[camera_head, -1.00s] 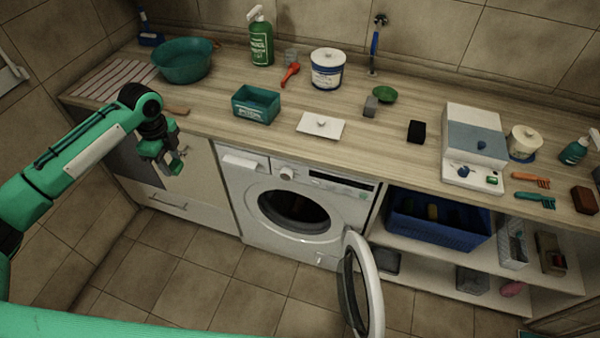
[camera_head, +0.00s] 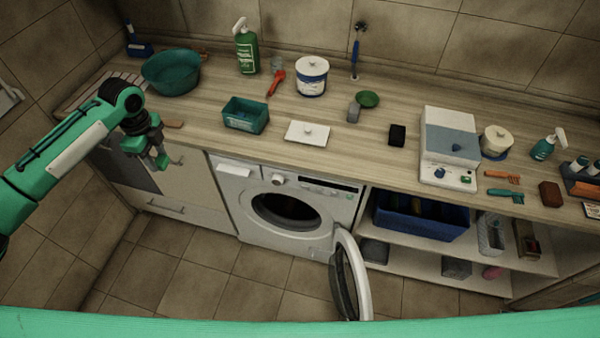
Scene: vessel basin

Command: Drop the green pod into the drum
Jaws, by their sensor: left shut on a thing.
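The washing machine (camera_head: 232,193) stands under the counter with its round door (camera_head: 350,278) swung open to the right. Its drum (camera_head: 284,210) shows as a dark opening, and I see nothing inside it. My left gripper (camera_head: 161,162) points down in front of the counter's left part, left of the machine and well apart from the drum. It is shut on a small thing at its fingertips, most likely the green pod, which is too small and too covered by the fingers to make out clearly. My right gripper is not in view.
A blue crate (camera_head: 421,222) sits on the shelf right of the open door. The floor before the machine is clear.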

